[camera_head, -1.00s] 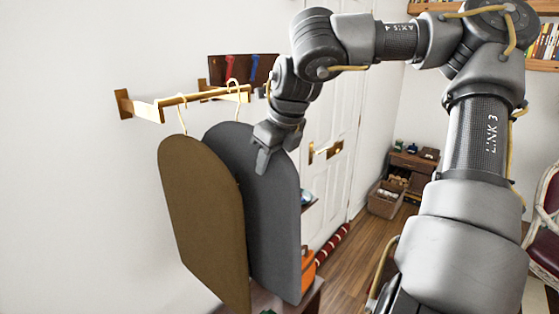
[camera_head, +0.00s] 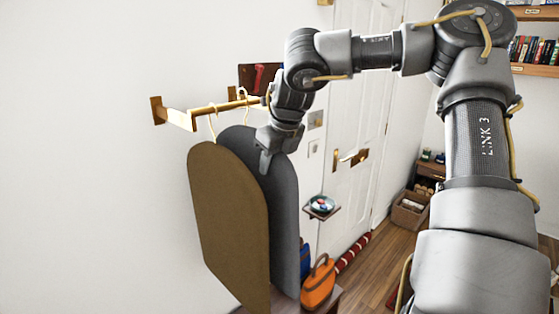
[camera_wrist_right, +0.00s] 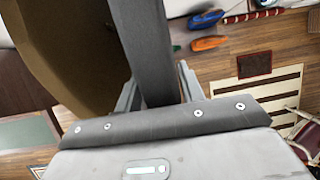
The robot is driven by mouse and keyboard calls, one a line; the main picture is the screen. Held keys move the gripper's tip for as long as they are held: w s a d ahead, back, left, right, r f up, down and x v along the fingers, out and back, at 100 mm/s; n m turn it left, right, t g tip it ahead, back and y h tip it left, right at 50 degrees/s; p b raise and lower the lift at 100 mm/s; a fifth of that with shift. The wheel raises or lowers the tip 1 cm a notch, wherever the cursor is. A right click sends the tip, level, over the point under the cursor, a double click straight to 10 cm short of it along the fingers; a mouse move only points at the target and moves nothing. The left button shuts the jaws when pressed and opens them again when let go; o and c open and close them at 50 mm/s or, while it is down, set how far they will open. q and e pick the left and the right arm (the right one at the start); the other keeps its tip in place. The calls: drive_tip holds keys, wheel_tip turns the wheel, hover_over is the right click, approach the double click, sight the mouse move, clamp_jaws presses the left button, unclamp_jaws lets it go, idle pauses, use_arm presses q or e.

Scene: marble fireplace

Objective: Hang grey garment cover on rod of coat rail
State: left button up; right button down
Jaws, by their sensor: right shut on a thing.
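The grey garment cover (camera_head: 284,215) hangs upright behind and right of a brown garment cover (camera_head: 228,215), which hides part of it. My right gripper (camera_head: 265,160) is shut on the grey cover's upper right edge. The right wrist view shows the grey cover (camera_wrist_right: 148,45) between the two fingers (camera_wrist_right: 157,92). The coat rail's wooden rod (camera_head: 229,106) stands out from the wall. The brown cover's hook (camera_head: 212,110) is over the rod. The grey cover's hook (camera_head: 244,98) is at the rod's right part; I cannot tell whether it rests on it. My left gripper is out of view.
A dark board with a red hook (camera_head: 259,76) is on the wall behind the rail. The wall left of the rail is bare.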

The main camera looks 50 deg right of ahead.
drive_tip(key=shift+f+b, duration=0.85)
drive_tip(key=shift+f, duration=0.25)
drive_tip(key=shift+s+a+f, duration=0.1)
drive_tip(key=shift+f, duration=0.15)
